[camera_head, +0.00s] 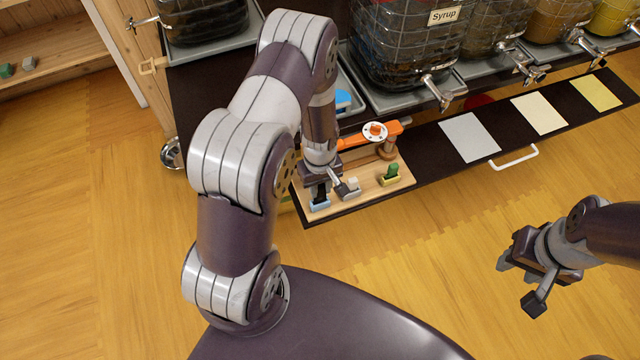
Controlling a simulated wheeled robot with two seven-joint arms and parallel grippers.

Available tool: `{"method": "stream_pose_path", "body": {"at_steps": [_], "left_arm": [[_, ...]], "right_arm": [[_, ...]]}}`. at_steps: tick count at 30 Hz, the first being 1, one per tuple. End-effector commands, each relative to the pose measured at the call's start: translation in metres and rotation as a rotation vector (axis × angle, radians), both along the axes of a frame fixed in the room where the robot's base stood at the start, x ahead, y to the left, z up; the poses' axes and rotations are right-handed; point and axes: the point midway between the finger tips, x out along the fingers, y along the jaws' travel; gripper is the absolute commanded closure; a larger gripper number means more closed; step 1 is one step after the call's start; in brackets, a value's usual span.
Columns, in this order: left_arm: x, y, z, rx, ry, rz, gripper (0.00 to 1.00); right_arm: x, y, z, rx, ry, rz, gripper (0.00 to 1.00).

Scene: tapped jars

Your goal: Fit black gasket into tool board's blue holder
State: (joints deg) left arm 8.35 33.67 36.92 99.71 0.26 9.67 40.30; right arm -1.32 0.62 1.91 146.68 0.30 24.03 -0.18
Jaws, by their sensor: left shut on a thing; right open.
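The wooden tool board (365,199) lies on the dark counter near its front left corner. Its light blue holder (319,206) is at the board's front left. My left gripper (322,187) points down right over the blue holder and is shut on a small black piece, taken as the black gasket (319,194). The gasket is at or just above the holder; I cannot tell whether it is seated, as fingers and gasket are both dark. My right gripper (519,282) is open and empty, over the floor at right.
On the board are a grey block (350,187), a green piece (392,171) in a yellow holder, and an orange tool (385,132) on a wooden post. Large tapped jars (405,45) stand behind. Paper cards (469,137) and a white handle (513,159) are to the right.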

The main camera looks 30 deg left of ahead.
Motion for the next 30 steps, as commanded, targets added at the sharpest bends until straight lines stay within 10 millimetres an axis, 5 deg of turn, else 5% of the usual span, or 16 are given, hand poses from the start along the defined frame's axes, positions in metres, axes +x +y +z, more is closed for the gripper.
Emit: {"method": "stream_pose_path", "body": {"at_steps": [30], "left_arm": [[0.0, 0.0, -0.027, 0.0, 0.0, 0.0, 1.0]], "right_arm": [[0.0, 0.0, -0.018, 0.0, 0.0, 0.0, 0.57]]}}
